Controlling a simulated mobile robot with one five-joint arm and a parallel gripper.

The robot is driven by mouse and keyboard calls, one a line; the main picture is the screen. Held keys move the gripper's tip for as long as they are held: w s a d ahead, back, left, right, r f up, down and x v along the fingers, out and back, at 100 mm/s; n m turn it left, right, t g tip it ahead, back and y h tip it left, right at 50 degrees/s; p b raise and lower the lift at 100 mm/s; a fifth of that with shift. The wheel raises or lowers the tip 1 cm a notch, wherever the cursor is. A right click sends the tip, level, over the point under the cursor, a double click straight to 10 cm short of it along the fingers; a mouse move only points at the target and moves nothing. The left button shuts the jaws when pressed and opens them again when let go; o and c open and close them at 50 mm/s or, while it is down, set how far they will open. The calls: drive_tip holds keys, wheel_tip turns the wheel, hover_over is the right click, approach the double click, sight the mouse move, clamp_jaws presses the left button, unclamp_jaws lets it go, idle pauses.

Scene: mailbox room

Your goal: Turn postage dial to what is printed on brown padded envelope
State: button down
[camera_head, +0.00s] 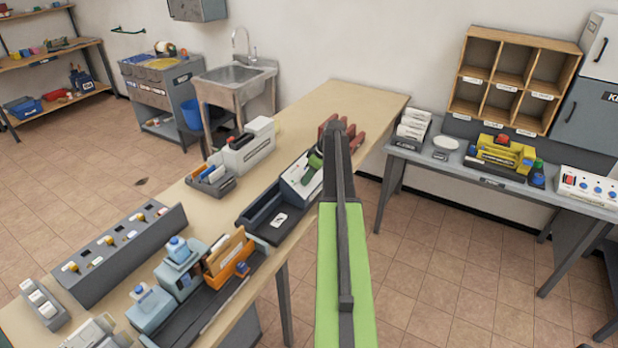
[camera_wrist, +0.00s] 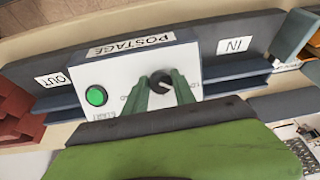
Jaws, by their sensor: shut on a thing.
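The postage machine (camera_head: 294,184) stands on the long wooden table, partly behind my arm in the head view. In the wrist view its white face (camera_wrist: 110,76) has a POSTAGE label (camera_wrist: 131,45), a green button (camera_wrist: 96,95) marked START and a dark round dial (camera_wrist: 161,77). My gripper (camera_wrist: 160,86) is shut on the dial, one green finger on each side. The dial's markings are mostly covered by the fingers, so its setting cannot be read. I cannot make out a brown padded envelope for certain or any print on one.
The IN tray (camera_head: 256,216) and an OUT label (camera_wrist: 53,80) flank the machine. Reddish-brown blocks (camera_head: 374,136) stand behind my arm. A white device (camera_head: 248,150) and an orange-brown upright piece (camera_head: 229,251) are also on the table. The far table end is clear.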

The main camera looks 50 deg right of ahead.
drive_tip(key=m, duration=0.3)
drive_tip(key=m+y+b, duration=0.1)
drive_tip(key=m, duration=0.2)
drive_tip(key=shift+s+f+y, duration=0.1)
drive_tip(key=shift+y, duration=0.2)
drive_tip(key=m+t+b, duration=0.1)
drive_tip(key=m, duration=0.5)
drive_tip(key=shift+m+y+b, duration=0.3)
drive_tip(key=shift+y, duration=0.1)
drive_tip(key=m+t+b, duration=0.1)
drive_tip(key=m, duration=0.4)
drive_tip(key=shift+a, duration=0.1)
drive_tip(key=m+t+b, duration=0.1)
drive_tip(key=m, duration=0.4)
drive_tip(key=shift+m, duration=0.4)
drive_tip(key=c, duration=1.3)
unclamp_jaws()
drive_tip(key=shift+t, duration=0.3)
